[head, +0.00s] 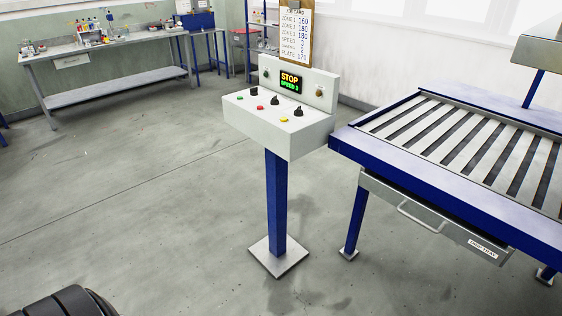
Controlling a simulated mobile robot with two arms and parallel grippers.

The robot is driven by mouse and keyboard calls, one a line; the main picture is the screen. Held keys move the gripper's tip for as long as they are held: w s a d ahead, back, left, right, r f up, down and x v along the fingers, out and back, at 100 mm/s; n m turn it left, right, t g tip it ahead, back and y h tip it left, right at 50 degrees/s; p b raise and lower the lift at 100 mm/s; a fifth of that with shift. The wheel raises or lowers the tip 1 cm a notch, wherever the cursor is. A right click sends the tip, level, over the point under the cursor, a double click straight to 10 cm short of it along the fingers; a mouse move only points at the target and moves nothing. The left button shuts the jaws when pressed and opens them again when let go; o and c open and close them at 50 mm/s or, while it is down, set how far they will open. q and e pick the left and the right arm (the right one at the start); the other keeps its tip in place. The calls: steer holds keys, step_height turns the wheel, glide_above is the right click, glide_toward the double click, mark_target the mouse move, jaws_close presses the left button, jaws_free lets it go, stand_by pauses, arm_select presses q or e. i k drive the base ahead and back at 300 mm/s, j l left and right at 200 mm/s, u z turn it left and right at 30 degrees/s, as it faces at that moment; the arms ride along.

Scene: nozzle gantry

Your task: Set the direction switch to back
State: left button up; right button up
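The control console (280,130) is a light grey sloped box on a blue post, in the middle of the head view. It has three black knobs: a left one (254,91), a middle one (274,100) and a right one (298,111). Their labels are too small to read, so I cannot tell which is the direction switch or where it points. In front of them are a green button (239,97), a red button (260,107) and a yellow button (284,119). The display (291,82) reads STOP and SPEED 3. Neither gripper is in view.
A blue-framed slatted table (440,192) with a labelled drawer (430,216) stands close on the console's right. A card on a clipboard (297,32) rises behind the console. A workbench (115,52) is at the back left.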

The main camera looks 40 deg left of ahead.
mark_target(297, 112)
steer(key=i+j, duration=0.15)
steer(key=j, duration=0.25)
steer(key=i+j, duration=0.15)
steer(key=j, duration=0.25)
steer(key=i+j, duration=0.15)
steer(key=j, duration=0.3)
steer(key=i+j+u, duration=0.1)
steer(key=j, duration=0.3)
steer(key=i, duration=0.05)
